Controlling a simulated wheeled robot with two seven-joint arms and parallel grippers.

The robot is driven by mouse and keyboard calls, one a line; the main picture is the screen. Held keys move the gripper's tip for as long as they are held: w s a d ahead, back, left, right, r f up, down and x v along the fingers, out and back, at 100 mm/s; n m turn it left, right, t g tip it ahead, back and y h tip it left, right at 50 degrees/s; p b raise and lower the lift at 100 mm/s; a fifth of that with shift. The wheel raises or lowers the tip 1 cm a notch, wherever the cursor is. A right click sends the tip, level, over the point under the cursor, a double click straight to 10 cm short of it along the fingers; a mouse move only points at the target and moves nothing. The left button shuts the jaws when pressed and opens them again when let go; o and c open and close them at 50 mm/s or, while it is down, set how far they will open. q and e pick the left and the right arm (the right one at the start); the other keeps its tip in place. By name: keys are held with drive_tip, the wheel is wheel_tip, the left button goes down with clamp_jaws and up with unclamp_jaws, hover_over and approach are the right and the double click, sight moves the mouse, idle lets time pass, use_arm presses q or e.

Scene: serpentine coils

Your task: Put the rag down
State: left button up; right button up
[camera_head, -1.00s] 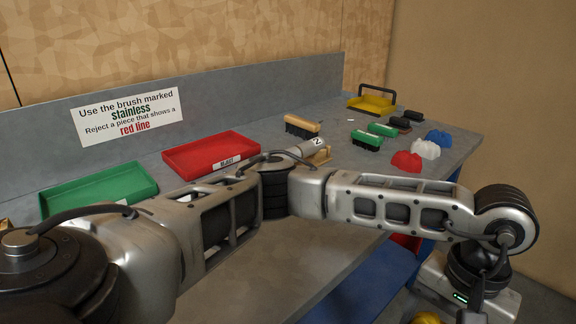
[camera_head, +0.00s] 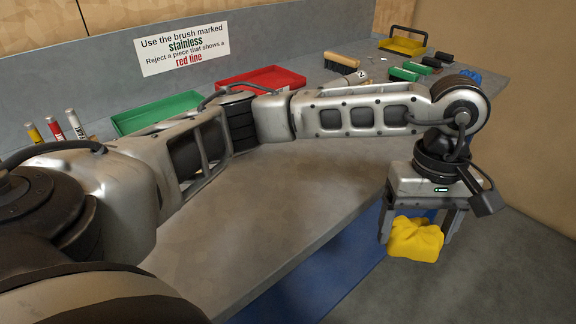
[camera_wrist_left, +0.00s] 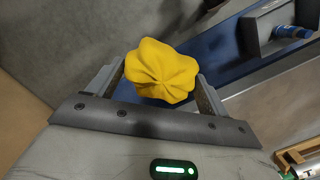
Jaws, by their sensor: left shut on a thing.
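The yellow rag (camera_head: 415,239) is crumpled and held between the fingers of my left gripper (camera_head: 418,232), which is shut on it. The gripper points down beyond the front edge of the grey workbench (camera_head: 270,215), at the right of the head view. In the left wrist view the rag (camera_wrist_left: 161,72) sits between the two fingers (camera_wrist_left: 160,85), with floor and a blue part of the bench behind it. My right gripper is not in view.
A green tray (camera_head: 120,122) and a red tray (camera_head: 302,78) stand at the back of the bench. Markers (camera_head: 76,125) stand at the left. The bench front is clear.

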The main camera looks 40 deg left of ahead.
use_arm(q)
drive_tip(key=w+a+r+n+t+y, duration=0.1)
drive_tip(key=w+a+r+n, duration=0.35)
drive_tip(key=n, duration=0.95)
drive_tip(key=w+a+r+n+t, duration=0.1)
drive_tip(key=a+r+n, duration=0.65)
drive_tip(key=n, duration=0.75)
drive_tip(key=b, duration=0.3)
hover_over(289, 197)
drive_tip(key=f, duration=0.9)
drive_tip(key=shift+d+f, duration=0.2)
drive_tip(key=shift+f, duration=0.2)
drive_tip(key=shift+s+a+f, duration=0.15)
drive_tip(key=shift+s+f, duration=0.05)
drive_tip(key=shift+f, duration=1.7)
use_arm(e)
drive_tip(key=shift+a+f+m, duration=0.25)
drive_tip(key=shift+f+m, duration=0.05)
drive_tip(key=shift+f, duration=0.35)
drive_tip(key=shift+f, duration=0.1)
